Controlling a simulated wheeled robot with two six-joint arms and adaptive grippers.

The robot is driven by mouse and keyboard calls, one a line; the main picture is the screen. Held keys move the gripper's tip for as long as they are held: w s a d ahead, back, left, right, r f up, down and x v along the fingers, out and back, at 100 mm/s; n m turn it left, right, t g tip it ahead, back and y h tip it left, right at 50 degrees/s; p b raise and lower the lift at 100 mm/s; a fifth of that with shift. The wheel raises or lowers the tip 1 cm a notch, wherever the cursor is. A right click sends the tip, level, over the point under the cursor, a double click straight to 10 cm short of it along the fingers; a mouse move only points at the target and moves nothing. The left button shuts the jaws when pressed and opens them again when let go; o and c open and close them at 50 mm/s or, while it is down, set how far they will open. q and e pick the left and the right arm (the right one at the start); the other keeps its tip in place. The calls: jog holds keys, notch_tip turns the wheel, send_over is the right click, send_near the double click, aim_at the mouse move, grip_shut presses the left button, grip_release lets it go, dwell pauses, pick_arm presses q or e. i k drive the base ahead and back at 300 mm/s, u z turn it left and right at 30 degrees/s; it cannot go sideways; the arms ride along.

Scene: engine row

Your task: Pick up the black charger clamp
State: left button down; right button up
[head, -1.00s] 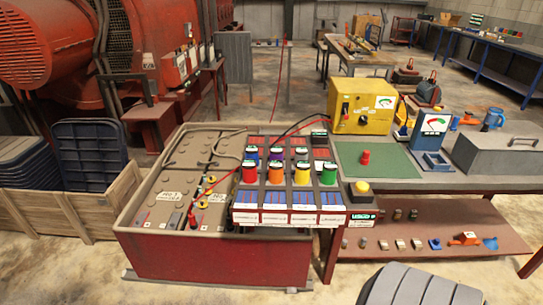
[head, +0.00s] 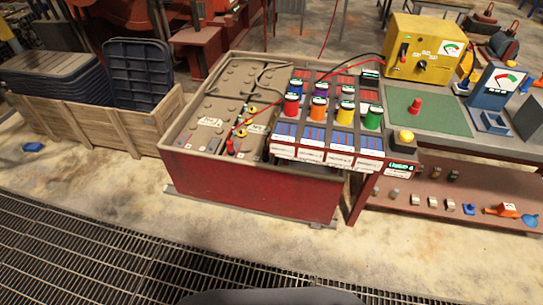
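The yellow charger box (head: 425,48) stands on the bench at the upper right. A black cable (head: 355,62) and a red cable run left from it. The red cable reaches over the large red battery case (head: 255,184), where a small red piece (head: 230,147) sits by yellow-topped parts (head: 241,133). The black cable passes behind the rack of coloured spools, and I cannot clearly make out the black clamp at its end. Neither of my grippers is in view.
The spool rack (head: 325,155) covers the battery case's right side. The bench with a green mat (head: 428,112) adjoins it, above a lower shelf (head: 430,190) of small parts. A wooden crate (head: 92,128) with dark trays stands left. The floor grating (head: 90,250) in front is clear.

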aim_at(265, 157)
jog(key=z, duration=0.5)
jog(key=k, duration=0.6)
jog(key=u, duration=0.2)
jog(key=i, duration=1.6)
jog(key=z, duration=0.85)
